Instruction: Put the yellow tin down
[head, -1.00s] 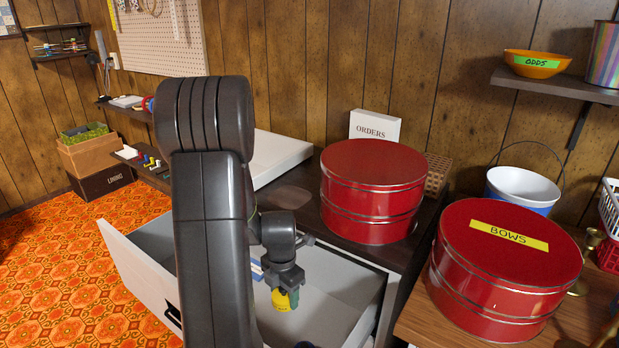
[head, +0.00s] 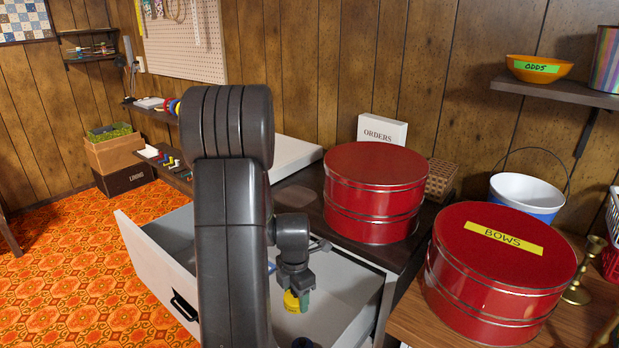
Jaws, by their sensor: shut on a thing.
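My gripper (head: 296,290) points down over the open white drawer (head: 345,292), right of my dark arm column. It is shut on the small yellow tin (head: 291,302), whose lower part shows below the fingers. A green piece shows beside the tin at the fingertips. I cannot tell whether the tin touches the drawer floor. My arm hides part of the drawer.
A red round tin (head: 375,190) stands on the dark cabinet top above the drawer, near my wrist. Another red tin labelled BOWS (head: 500,270) stands on the wooden table at right. The drawer floor right of my gripper looks bare.

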